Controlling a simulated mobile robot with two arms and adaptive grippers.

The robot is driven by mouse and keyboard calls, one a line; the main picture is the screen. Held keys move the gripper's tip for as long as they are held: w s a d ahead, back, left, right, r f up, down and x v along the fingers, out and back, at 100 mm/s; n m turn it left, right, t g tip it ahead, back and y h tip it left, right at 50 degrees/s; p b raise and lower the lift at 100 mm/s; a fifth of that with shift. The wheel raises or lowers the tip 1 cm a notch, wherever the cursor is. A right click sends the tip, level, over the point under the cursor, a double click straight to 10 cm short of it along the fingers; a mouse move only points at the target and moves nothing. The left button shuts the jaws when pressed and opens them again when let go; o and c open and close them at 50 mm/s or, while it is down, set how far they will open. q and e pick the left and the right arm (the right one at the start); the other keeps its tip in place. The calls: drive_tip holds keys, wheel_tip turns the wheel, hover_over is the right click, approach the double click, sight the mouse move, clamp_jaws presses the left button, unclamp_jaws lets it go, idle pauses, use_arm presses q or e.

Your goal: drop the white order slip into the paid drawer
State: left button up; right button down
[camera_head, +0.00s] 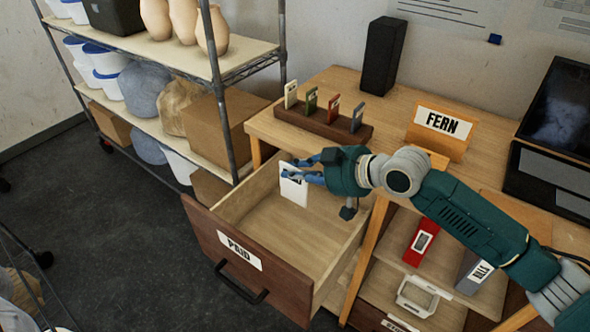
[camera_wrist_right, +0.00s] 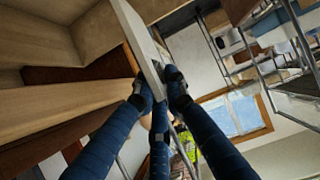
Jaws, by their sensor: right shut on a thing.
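The white order slip (camera_head: 293,186) is held upright by my right gripper (camera_head: 302,172), whose blue fingers are shut on its upper part. In the right wrist view the slip (camera_wrist_right: 140,45) stands between the fingertips (camera_wrist_right: 158,85). The slip is over the back left part of the open paid drawer (camera_head: 290,235), which has a brown front with a PAID label (camera_head: 239,251). Whether the slip's lower edge touches the drawer floor I cannot tell. The drawer looks empty. My left gripper is not in view.
A wooden rack (camera_head: 322,124) with several coloured slips stands on the desk beside a FERN sign (camera_head: 443,122) and a black speaker (camera_head: 384,55). A wire shelf (camera_head: 222,95) stands left of the drawer.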

drive_tip(key=c, duration=1.7)
unclamp_jaws()
drive_tip(key=shift+d+r, duration=0.1)
drive_tip(key=v, duration=1.2)
